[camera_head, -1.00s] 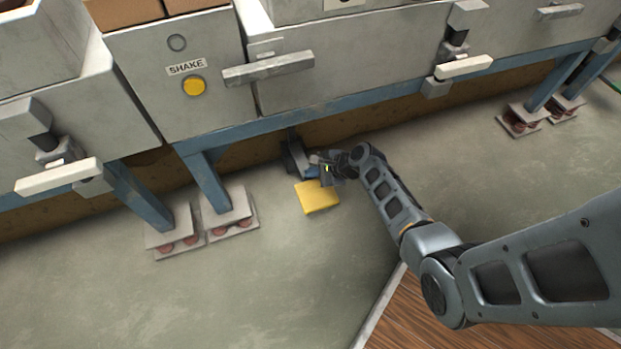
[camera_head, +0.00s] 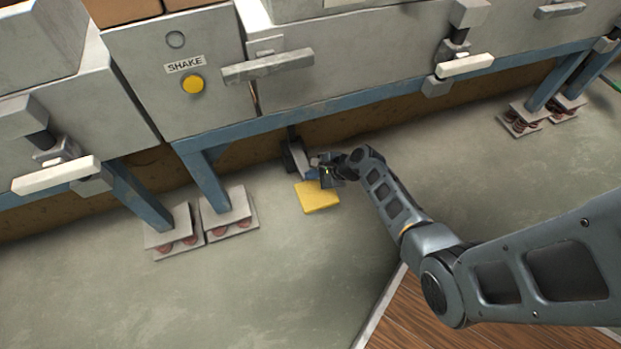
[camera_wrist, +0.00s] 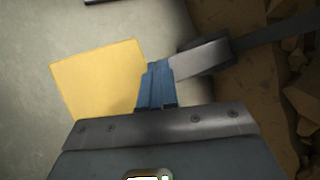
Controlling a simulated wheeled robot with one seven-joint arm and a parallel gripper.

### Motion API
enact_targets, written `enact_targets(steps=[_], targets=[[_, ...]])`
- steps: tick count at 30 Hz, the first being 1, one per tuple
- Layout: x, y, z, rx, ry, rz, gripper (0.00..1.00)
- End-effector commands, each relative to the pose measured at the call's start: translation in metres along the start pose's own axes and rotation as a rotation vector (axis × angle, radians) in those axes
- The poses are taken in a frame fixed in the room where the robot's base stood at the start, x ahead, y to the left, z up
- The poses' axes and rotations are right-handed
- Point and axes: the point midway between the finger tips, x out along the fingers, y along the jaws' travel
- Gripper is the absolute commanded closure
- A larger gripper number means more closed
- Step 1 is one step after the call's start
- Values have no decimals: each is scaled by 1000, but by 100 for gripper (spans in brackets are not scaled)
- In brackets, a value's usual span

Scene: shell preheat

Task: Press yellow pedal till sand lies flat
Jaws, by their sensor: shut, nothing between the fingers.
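The yellow pedal (camera_head: 318,197) is a flat square plate low by the floor, under the front of the machine. It also shows in the wrist view (camera_wrist: 98,80), joined to a grey arm (camera_wrist: 200,58) that runs back toward the rubble under the machine. My gripper (camera_head: 312,174) is shut and empty, at the pedal's back edge. In the wrist view its blue fingers (camera_wrist: 157,86) overlap the pedal's right edge; I cannot tell whether they touch it. The sand is not visible in either view.
A grey machine panel has a SHAKE label and a yellow button (camera_head: 193,84). Blue legs (camera_head: 208,188) stand on sprung feet (camera_head: 228,214) left of the pedal. Handles (camera_head: 268,67) jut from the front. Open concrete floor (camera_head: 240,290) lies in front.

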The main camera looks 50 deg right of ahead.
Motion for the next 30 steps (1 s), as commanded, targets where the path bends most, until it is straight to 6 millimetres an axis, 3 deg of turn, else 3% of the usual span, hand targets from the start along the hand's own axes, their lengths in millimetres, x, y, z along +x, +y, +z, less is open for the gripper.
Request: enact_targets(steps=[30], targets=[[8,7,-6,1,0,2,100]])
